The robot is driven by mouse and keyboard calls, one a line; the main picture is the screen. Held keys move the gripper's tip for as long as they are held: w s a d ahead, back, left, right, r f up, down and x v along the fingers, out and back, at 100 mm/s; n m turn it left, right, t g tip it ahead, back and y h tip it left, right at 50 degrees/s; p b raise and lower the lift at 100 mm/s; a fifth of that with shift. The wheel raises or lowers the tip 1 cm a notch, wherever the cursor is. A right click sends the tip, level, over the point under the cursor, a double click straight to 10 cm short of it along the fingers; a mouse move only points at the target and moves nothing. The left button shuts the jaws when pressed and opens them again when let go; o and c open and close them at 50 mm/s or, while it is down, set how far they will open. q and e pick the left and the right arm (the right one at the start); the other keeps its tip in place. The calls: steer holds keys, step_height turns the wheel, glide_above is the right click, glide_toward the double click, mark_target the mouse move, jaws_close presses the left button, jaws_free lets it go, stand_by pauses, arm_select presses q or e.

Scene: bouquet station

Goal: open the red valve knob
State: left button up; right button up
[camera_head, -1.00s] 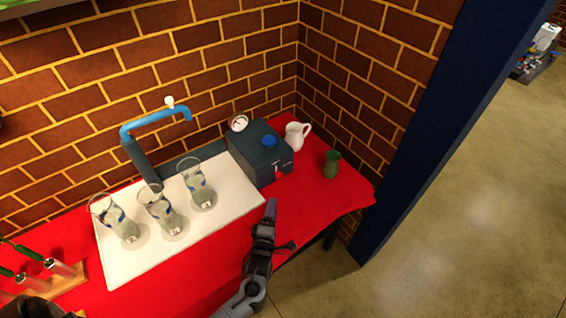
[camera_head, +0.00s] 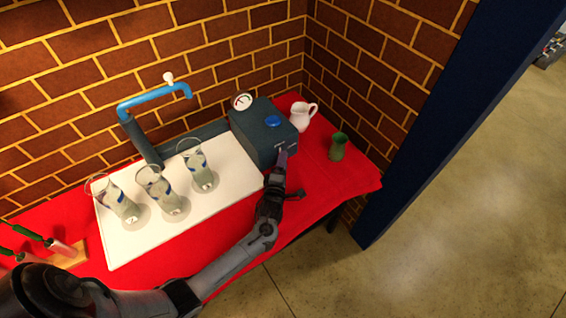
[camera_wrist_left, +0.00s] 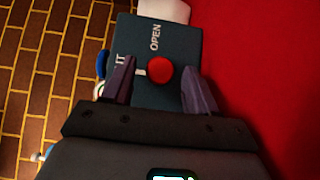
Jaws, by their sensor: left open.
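The red valve knob (camera_wrist_left: 159,70) is round and sits on the front face of a dark box (camera_head: 258,138). In the left wrist view the word OPEN is printed on that face, and part of another label is covered by a finger. A short pale mark shows beside the knob. My left gripper (camera_wrist_left: 160,88) is open, with one finger on each side of the knob and gaps to it. In the head view my left gripper (camera_head: 281,162) is at the front of the box and hides the knob. My right gripper is not in view.
The box carries a blue knob (camera_head: 273,122) and a gauge (camera_head: 243,101). A white pitcher (camera_head: 300,117) and a green vase (camera_head: 338,147) stand to its right. Several glasses stand on the white board (camera_head: 130,250) under a blue faucet (camera_head: 150,97). Red cloth (camera_head: 330,178) covers the table.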

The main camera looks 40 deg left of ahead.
arm_select(q)
steer(key=shift+w+a, duration=0.2)
steer(key=shift+w, duration=0.2)
